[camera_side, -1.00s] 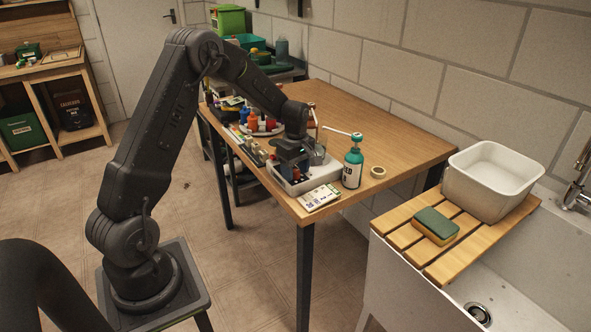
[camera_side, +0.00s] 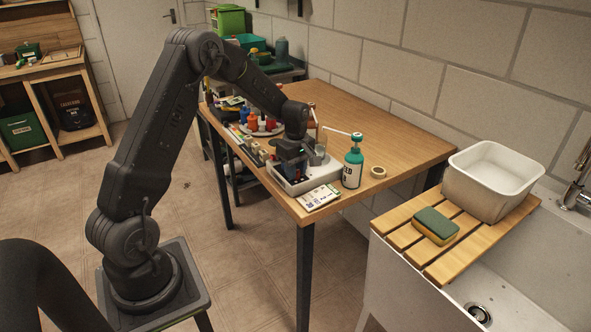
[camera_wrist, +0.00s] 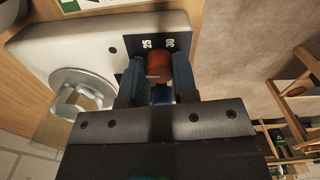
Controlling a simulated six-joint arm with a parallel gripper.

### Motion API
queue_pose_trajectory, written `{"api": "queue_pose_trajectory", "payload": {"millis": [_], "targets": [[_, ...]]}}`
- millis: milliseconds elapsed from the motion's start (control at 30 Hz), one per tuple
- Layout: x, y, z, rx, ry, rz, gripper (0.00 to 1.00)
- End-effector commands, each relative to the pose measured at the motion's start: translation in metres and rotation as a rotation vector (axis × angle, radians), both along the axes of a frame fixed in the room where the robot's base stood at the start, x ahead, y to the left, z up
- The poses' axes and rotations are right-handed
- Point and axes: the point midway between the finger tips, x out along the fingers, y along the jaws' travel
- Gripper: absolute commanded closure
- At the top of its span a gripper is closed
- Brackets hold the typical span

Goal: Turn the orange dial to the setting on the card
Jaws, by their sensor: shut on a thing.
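The orange dial (camera_wrist: 158,66) sits on the dark scale panel of a white bench unit (camera_wrist: 55,45). My gripper (camera_wrist: 157,78) is shut on the dial, with one jaw on each side of it. The printed numbers 25 and 30 show just beyond the dial; the rest of the scale and any pointer mark are hidden. In the side view my gripper (camera_side: 290,165) reaches down over the front of the unit (camera_side: 318,174) and hides the dial. The card (camera_side: 319,197) lies on the table in front of the unit; its print is too small to read.
A glass beaker (camera_wrist: 84,92) stands on the unit's round plate, close beside my gripper. A green pump bottle (camera_side: 352,168) and a tape roll (camera_side: 378,172) stand right of the unit. Several small bottles crowd the table's left side. The table's back right is clear.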

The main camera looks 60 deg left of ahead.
Motion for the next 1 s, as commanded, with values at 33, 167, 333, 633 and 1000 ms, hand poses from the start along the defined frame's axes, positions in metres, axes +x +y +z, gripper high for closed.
{"api": "queue_pose_trajectory", "payload": {"millis": [33,167,333,633,1000], "targets": [[0.0002,0.0000,0.0005,0.000,0.000,-0.014,0.97],[0.0003,0.0001,0.0005,0.000,0.000,-0.073,0.97],[0.0005,0.0001,0.0006,0.000,0.000,-0.196,0.97],[0.0009,0.0000,0.0007,0.000,0.000,-0.478,0.97],[0.0015,-0.0002,0.0009,0.001,-0.001,-0.829,0.97]]}}
